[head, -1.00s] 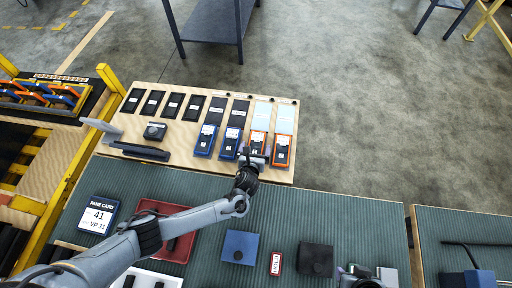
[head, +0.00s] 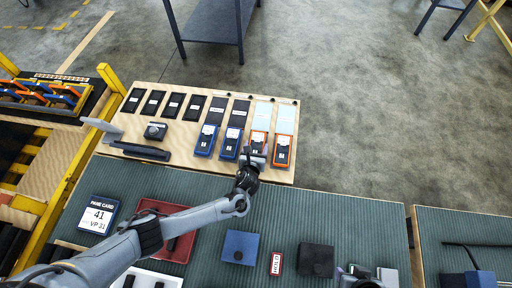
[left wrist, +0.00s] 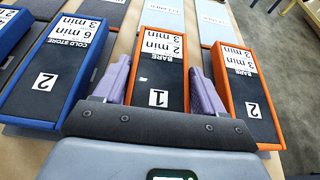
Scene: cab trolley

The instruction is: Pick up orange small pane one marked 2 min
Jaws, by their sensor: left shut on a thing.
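The orange small pane one (left wrist: 158,80) has a dark face with labels reading "BARE 2 min" and "1". In the head view this pane (head: 259,139) lies in the row on the wooden board, partly hidden by my gripper. My left gripper (left wrist: 162,88) has one pale purple finger along each long side of the pane and is shut on it. In the head view my left gripper (head: 255,158) is at the pane's near end. My right gripper (head: 362,276) shows only partly at the bottom edge, and its fingers are unclear.
Another orange pane (left wrist: 245,95), marked "3 min" and "2", lies close on the right. A blue pane (left wrist: 60,75), marked "6 min", lies close on the left. The wooden board (head: 185,167) also holds black pads. A red tray (head: 172,248) is on the green mat (head: 300,220).

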